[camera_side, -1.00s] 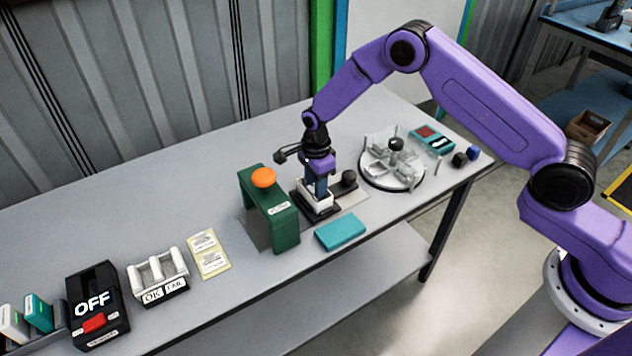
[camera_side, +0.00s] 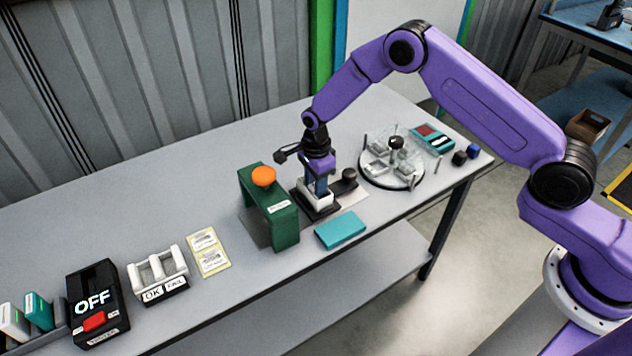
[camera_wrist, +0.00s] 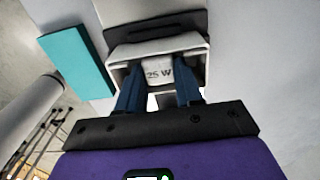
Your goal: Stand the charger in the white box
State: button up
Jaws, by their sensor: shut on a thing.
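The white box (camera_wrist: 196,50) is an open-topped white carton, seen close in the wrist view. In the side view the white box (camera_side: 327,202) sits on a black base beside the green arch. The charger (camera_wrist: 158,72) is a white block marked "25 W", inside the box walls in the wrist view. My gripper (camera_wrist: 159,88) has its blue fingers on either side of the charger and is shut on it. In the side view my gripper (camera_side: 320,186) points down into the box. The charger's lower end is hidden.
A green arch with an orange button (camera_side: 263,176) stands close on the left. A teal block (camera_side: 341,231) lies in front. A round clear turntable (camera_side: 408,183) is to the right. A black knob (camera_side: 349,175) is beside the box.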

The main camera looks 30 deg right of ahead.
jog(key=o, duration=1.1)
jog(key=shift+c, duration=0.2)
jog(key=c, duration=0.4)
jog(key=shift+o, duration=0.2)
jog(key=shift+r, duration=4)
